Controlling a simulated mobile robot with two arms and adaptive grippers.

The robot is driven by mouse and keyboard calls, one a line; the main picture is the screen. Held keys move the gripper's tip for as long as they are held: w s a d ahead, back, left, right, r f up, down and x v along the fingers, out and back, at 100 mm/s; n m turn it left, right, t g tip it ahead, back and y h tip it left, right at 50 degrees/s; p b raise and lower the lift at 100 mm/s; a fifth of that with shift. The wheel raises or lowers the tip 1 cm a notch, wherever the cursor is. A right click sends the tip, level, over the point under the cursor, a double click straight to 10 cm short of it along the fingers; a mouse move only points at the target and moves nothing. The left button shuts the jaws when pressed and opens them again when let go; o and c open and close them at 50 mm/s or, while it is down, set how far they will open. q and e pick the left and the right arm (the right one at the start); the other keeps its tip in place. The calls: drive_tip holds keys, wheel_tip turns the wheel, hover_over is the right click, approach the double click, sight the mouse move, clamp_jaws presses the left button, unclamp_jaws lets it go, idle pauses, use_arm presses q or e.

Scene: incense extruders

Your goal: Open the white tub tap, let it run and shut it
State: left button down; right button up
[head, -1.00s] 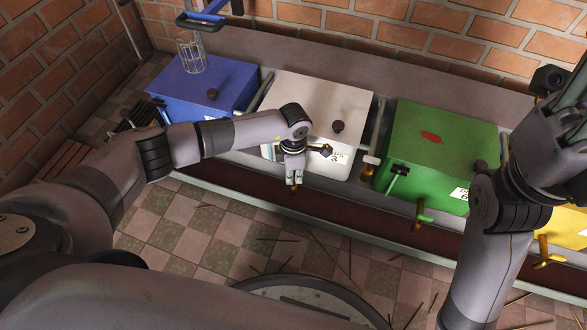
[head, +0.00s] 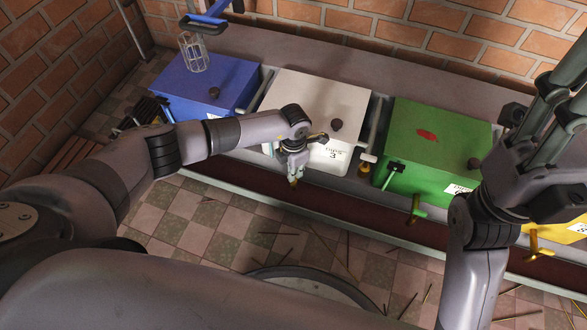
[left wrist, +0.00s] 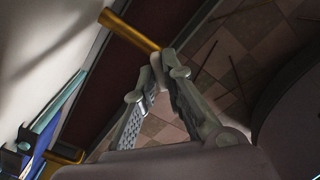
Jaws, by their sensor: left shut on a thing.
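The white tub (head: 318,97) stands in the row between the blue and green tubs, with a dark knob on its lid and a label on its front. Its brass tap (head: 293,181) shows just under my left gripper (head: 294,170). In the left wrist view the brass tap (left wrist: 130,30) is a tilted pipe, and my left gripper's fingertips (left wrist: 161,66) close on a small pale piece at its end, which looks like its handle. The fingers cover most of it. I see no clear stream. My right gripper (head: 562,110) is raised at the right edge, its tips partly cut off.
The blue tub (head: 208,90) with a wire cage (head: 193,52) on it is to the left. The green tub (head: 436,140) and part of a yellow one (head: 566,240) are to the right. Thin sticks lie on the checkered floor (head: 220,230).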

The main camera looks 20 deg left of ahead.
use_arm(q)
drive_tip(key=c, duration=1.7)
unclamp_jaws()
wheel_tip(320, 180, up, 12)
